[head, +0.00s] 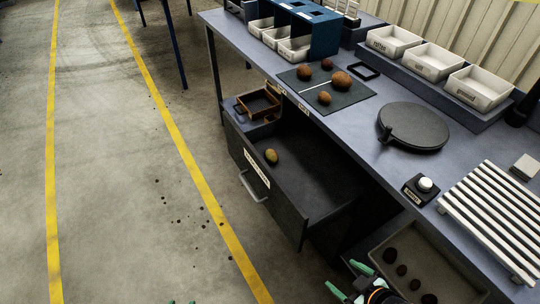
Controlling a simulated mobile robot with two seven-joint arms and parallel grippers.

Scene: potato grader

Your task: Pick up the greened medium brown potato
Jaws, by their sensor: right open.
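A greenish-brown potato (271,156) lies in the open drawer (310,185) under the bench, near its left front corner. Several brown potatoes, among them a larger one (341,80), lie on the dark mat (350,97) on the bench; I see no clear green on them. My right gripper (349,281) is at the bottom edge, open, with green fingertips apart and nothing seen between them. It is beside the lower tray and well away from the greenish potato. Two small green tips of my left gripper (182,302) just show at the bottom edge.
The lower tray (455,279) holds several dark lumps. The bench (335,119) carries a round dark plate (412,126), a button box (421,189), a slatted rack (495,210) and white bins (432,62). The floor at left is open.

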